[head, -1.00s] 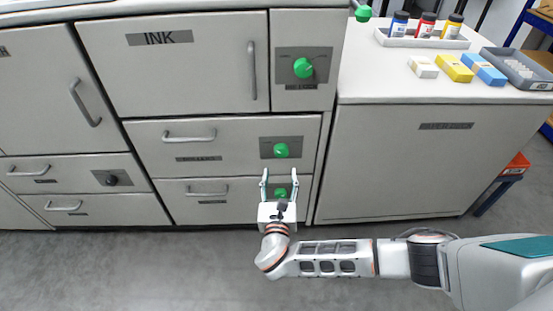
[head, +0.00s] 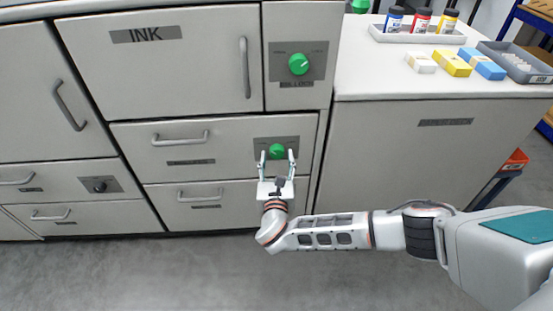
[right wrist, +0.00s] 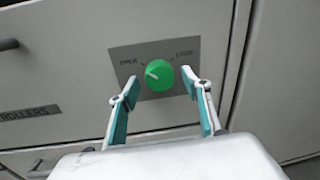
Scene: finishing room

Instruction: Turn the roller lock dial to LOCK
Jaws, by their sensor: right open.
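The roller lock dial (right wrist: 160,75) is a green round knob on a grey plate with OPEN at upper left and LOCK at upper right. Its pale mark points left, towards OPEN. The drawer beside it bears a ROLLERS label (right wrist: 32,112). In the head view the dial (head: 276,151) sits on the middle drawer's right end. My right gripper (head: 277,157) is open, with one finger on each side of the dial in the picture. In the right wrist view its fingertips (right wrist: 159,83) flank the knob's lower half; contact is not visible. My left gripper is out of view.
Another green dial (head: 299,64) is above, right of the INK door (head: 180,70). A black knob (head: 100,186) is on a drawer at left. Bar handles (head: 180,138) stick out from the fronts. The right-hand counter (head: 380,85) holds bottles, small boxes and a grey tray.

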